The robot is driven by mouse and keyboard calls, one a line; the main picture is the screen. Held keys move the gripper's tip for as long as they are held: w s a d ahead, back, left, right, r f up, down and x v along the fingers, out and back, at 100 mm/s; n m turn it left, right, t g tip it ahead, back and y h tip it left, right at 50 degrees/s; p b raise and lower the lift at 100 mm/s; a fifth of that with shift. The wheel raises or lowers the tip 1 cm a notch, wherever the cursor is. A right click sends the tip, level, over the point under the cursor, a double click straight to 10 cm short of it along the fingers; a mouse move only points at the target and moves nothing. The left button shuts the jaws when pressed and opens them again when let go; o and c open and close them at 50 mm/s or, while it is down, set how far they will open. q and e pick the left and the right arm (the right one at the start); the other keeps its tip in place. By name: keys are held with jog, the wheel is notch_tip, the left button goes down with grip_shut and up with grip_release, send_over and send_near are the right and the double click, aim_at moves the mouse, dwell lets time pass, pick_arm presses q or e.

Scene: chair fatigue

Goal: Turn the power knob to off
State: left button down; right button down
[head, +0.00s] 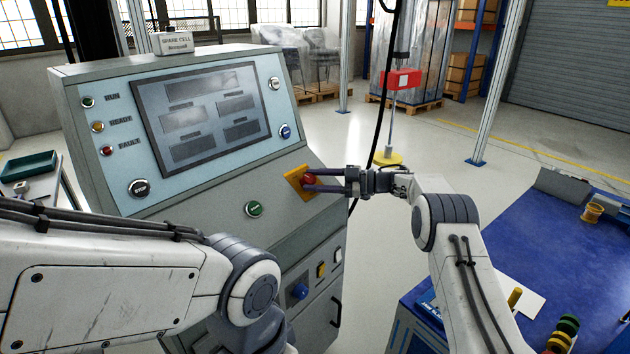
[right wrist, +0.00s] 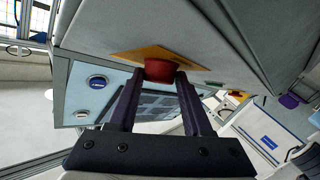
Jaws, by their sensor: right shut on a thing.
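The grey console (head: 215,215) stands in front of me. My right gripper (head: 307,180) is shut on a red mushroom button (head: 310,178) on a yellow plate (head: 294,184) at the console's right side. In the right wrist view the two fingertips are on either side of the red button (right wrist: 160,70). I cannot read which is the power knob. My left arm crosses the lower left; its gripper is out of view.
A dark screen (head: 200,115) and lamps marked RUN, READY and FAULT are on the panel. A green button (head: 254,209) is on the sloped ledge. A blue-topped bench (head: 560,250) stands at right.

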jog(key=shift+r+g, duration=0.1)
jog(key=shift+g, duration=0.2)
jog(key=shift+c, duration=1.7)
grip_release()
jog(key=s+d, duration=0.1)
jog(key=d, duration=0.9)
jog(key=shift+s+d+r, duration=0.15)
jog(key=shift+s+r, duration=0.2)
jog(key=shift+s, duration=0.05)
